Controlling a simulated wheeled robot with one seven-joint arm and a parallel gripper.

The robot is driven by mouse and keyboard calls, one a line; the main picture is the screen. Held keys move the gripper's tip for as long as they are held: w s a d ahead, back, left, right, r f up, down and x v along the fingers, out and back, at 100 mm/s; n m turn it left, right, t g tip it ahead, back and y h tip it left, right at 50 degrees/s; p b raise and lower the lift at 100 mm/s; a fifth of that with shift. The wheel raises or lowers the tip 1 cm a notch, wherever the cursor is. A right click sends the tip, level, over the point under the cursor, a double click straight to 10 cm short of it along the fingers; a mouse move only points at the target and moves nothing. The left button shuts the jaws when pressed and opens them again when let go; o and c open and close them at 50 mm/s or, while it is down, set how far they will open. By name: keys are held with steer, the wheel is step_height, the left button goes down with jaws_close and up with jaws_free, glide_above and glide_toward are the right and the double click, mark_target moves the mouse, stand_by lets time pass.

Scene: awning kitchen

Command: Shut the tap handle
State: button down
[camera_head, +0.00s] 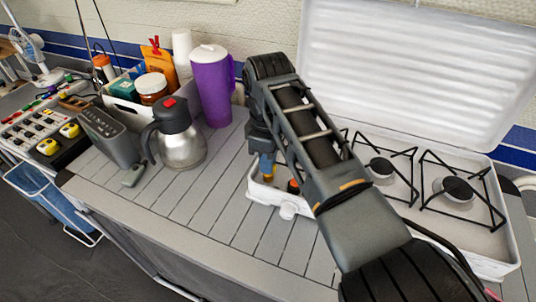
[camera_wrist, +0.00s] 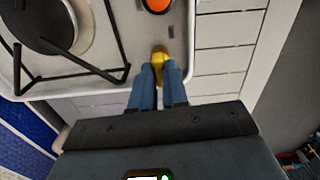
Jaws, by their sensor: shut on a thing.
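The yellow tap handle (camera_wrist: 159,56) shows in the wrist view at the edge of the white stove's tray, right at my fingertips. My gripper (camera_wrist: 159,72) has its two blue fingers close together, shut on the yellow handle. In the head view my gripper (camera_head: 266,168) points down at the left end of the stove (camera_head: 477,249). My arm hides much of that end, and only a small bit of yellow shows under the fingers. An orange-rimmed round part (camera_wrist: 158,4) lies just beyond the handle in the wrist view.
Black pot supports and a burner (camera_wrist: 45,25) lie left of my fingers in the wrist view. A steel jug (camera_head: 180,143), a purple pitcher (camera_head: 211,88) and a grey box (camera_head: 108,137) stand left of the stove. The slatted counter (camera_head: 215,195) between is clear.

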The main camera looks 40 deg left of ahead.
steer(key=shift+w+m, duration=0.1)
steer(key=shift+m, duration=0.4)
steer(key=c, duration=1.1)
jaws_free()
steer(key=shift+c, duration=0.2)
steer(key=shift+r, duration=0.1)
step_height(320, 180, up, 8)
steer(key=shift+f+b, duration=0.2)
steer(key=shift+b, duration=0.2)
